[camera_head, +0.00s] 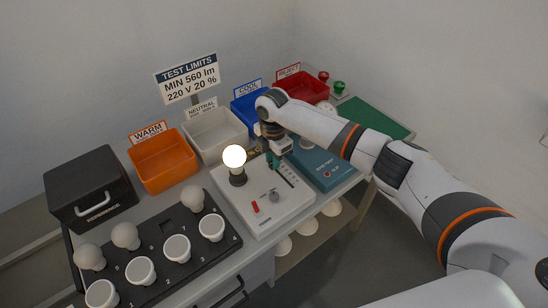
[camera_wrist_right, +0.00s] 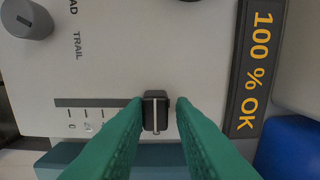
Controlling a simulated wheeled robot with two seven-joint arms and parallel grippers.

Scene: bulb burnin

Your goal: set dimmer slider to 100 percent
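The dimmer slider's dark knob (camera_wrist_right: 155,112) sits in the right wrist view at the right-hand end of the visible slot (camera_wrist_right: 92,103). Its pale marker line shows. The green fingertips of my right gripper (camera_wrist_right: 160,103) stand on both sides of it, with a narrow gap on the right. The display (camera_wrist_right: 250,70) reads "100 % OK". In the head view, my right gripper (camera_head: 274,161) is low over the far part of the white test panel (camera_head: 258,222) and hides the knob there. A lit bulb (camera_head: 235,157) stands upright in the panel's socket. My left gripper is out of view.
A round grey knob (camera_head: 274,197) and a red switch (camera_head: 255,207) are on the panel. A black tray (camera_head: 150,238) with bulbs and white cups lies left. Orange (camera_head: 165,165), white (camera_head: 213,138), blue and red bins line the back. A teal device (camera_head: 325,170) stands right of the panel.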

